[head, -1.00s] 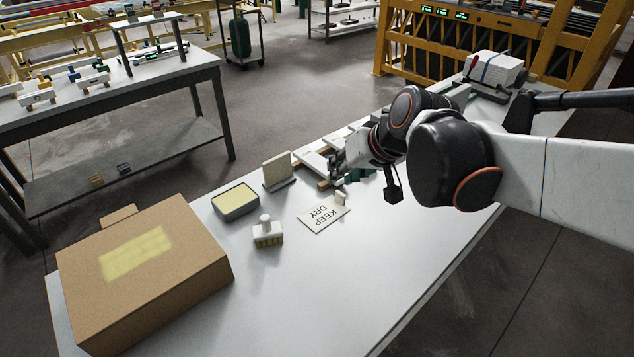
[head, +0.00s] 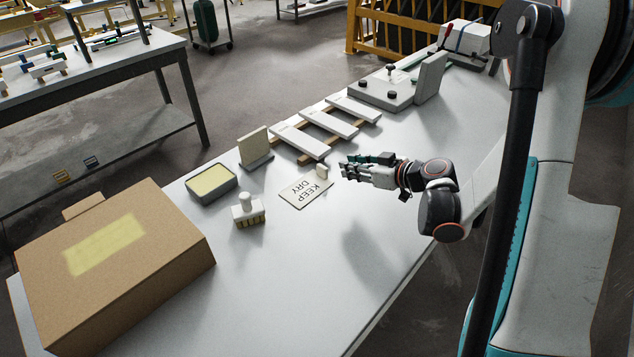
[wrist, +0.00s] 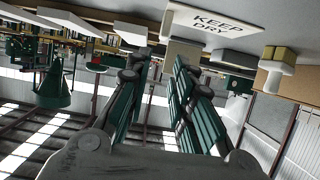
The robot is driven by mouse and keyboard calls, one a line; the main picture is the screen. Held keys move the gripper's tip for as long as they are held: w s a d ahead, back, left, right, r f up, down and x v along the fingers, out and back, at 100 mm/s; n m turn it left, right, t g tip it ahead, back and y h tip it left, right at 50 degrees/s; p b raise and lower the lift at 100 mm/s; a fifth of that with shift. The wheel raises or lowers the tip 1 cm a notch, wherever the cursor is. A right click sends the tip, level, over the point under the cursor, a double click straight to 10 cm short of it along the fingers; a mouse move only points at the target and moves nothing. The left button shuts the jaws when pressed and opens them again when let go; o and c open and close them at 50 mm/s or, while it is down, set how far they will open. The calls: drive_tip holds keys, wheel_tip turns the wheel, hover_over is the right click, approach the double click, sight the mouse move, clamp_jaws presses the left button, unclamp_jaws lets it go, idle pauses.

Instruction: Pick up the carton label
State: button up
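The carton label (head: 305,192) is a flat white plate reading KEEP DRY, lying on the table with a small pale upright tab (head: 322,171) at its far right edge.
A brown carton (head: 180,279) with a yellow patch stands at the left. A stamp-like brush (head: 247,211), a yellow-filled tray (head: 211,183) and an upright block (head: 255,146) are near the label. A slatted rack (head: 301,141) lies behind. The table's front is clear.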

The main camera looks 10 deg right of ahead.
sight(320, 165)
drive_tip(key=b+x, duration=0.2)
drive_tip(key=x, duration=0.6)
drive_tip(key=shift+w+a+f, duration=0.1)
drive_tip(key=shift+w+f, duration=0.1)
drive_tip(key=shift+w, duration=0.05)
drive_tip(key=b+x, duration=0.1)
drive_tip(key=x, duration=0.1)
drive_tip(key=b+x, duration=0.1)
drive_tip(key=x, duration=0.2)
drive_tip(key=shift+s+a+f, duration=0.15)
drive_tip(key=shift+f, duration=0.2)
clamp_jaws()
